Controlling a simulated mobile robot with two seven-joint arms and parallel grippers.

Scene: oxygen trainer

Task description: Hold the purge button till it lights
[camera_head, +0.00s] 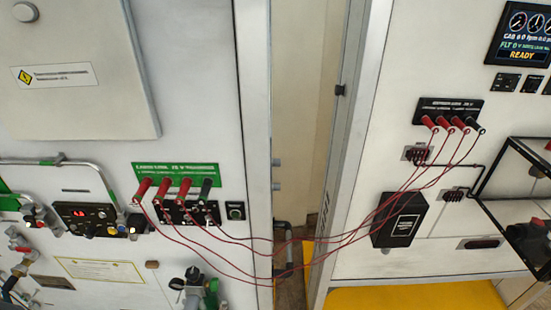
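I cannot read any label that marks the purge button. A small dark square button with a green border (236,211) sits on the left cabinet, right of the cable sockets. A dark control panel (92,219) on the same cabinet has a red display and several small knobs. I cannot tell whether either is the purge button. Neither of my grippers shows in the head view, and nothing is seen touching these controls.
Red cables (292,240) hang across the gap between the left cabinet (195,60) and the right cabinet (420,60). A gauge with a green fitting (200,288) juts out low. A screen (521,34) reads READY. A black-framed box (500,205) stands at the right.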

